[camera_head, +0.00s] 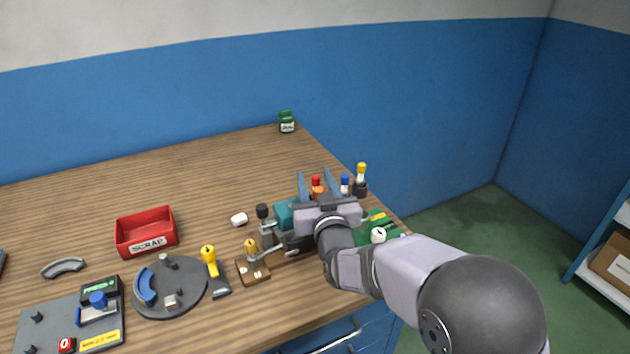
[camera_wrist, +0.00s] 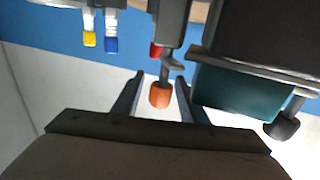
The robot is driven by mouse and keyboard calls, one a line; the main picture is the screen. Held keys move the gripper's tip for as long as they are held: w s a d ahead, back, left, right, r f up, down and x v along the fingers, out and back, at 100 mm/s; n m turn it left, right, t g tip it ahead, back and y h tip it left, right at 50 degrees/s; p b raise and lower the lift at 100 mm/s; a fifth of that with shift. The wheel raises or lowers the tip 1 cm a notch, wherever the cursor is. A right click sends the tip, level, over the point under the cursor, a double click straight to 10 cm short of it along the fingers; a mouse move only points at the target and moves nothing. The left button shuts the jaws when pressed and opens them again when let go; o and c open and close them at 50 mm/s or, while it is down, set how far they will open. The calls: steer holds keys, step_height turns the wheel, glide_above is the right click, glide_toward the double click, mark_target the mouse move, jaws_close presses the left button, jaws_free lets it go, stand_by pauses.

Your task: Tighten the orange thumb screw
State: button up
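The orange thumb screw (camera_wrist: 160,95) shows in the wrist view as a small orange knob on a grey shaft. It also shows in the head view (camera_head: 318,191), between the blue-grey fingers. My gripper (camera_wrist: 157,88) is open, with one finger on each side of the orange knob. A gap shows on both sides in the wrist view, so neither finger appears to touch it. In the head view my gripper (camera_head: 314,178) is at the right part of the bench, and its body hides much of the fixture.
A teal block (camera_wrist: 238,100) and a black knob (camera_wrist: 282,127) lie close to the right finger. Red (camera_wrist: 155,49), blue (camera_wrist: 111,45) and yellow (camera_wrist: 90,39) tips are nearby. A red scrap bin (camera_head: 147,233) and grey turntable (camera_head: 185,300) stand left. The bench's back left is clear.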

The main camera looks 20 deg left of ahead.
mark_target(319, 189)
stand_by(0.3)
steer(key=b+v, duration=0.1)
steer(key=v, duration=0.6)
steer(key=shift+s, duration=0.15)
steer(key=shift+d, duration=0.1)
steer(key=shift+p+x, duration=1.15)
steer(key=shift+x, duration=0.65)
steer(key=shift+c, duration=0.5)
jaws_close()
